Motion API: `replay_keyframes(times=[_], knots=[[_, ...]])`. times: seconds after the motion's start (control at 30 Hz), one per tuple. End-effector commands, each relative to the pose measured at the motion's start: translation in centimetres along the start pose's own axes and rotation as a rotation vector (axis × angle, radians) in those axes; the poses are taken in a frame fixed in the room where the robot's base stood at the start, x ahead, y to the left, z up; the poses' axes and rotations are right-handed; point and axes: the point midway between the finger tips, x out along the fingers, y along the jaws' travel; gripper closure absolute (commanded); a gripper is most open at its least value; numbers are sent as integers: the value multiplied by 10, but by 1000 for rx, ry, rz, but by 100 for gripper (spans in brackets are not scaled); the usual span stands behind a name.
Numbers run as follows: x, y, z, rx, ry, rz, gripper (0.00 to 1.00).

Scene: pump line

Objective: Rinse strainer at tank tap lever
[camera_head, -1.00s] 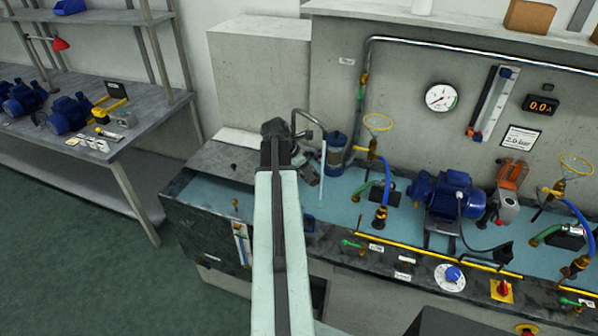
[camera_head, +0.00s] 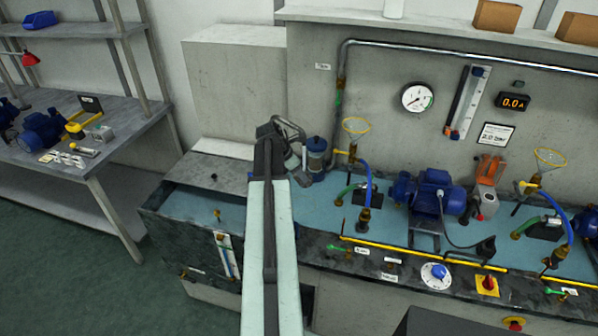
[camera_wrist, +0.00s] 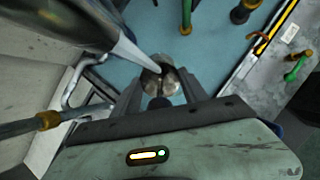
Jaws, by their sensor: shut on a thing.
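My gripper (camera_wrist: 160,92) is shut on a small round metal strainer (camera_wrist: 160,80), seen between the two fingers in the wrist view. A pale tapering shape, apparently the water stream (camera_wrist: 125,48), comes down from the upper left and ends at the strainer. In the head view the curved grey tank tap spout (camera_head: 288,124) rises just behind my dark wrist, above the tank end of the bench. The fingers and strainer are mostly hidden there. I cannot make out the tap lever clearly.
A blue canister (camera_head: 316,158) stands close right of my wrist. Farther right are a yellow-rimmed funnel (camera_head: 354,126), a blue hose (camera_head: 364,182) and a blue pump (camera_head: 434,192). Green levers and a yellow rail (camera_head: 420,254) line the bench front.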

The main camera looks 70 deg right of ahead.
Motion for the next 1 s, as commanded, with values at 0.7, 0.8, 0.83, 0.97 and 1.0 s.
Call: replay_keyframes(times=[0.7,0.8,0.83,0.97,1.0], knots=[[0,-12,2,0,0,0,96],[0,-11,2,0,0,0,96],[0,-11,2,0,0,0,96],[0,-7,2,1,0,0,96],[0,-5,2,1,0,0,96]])
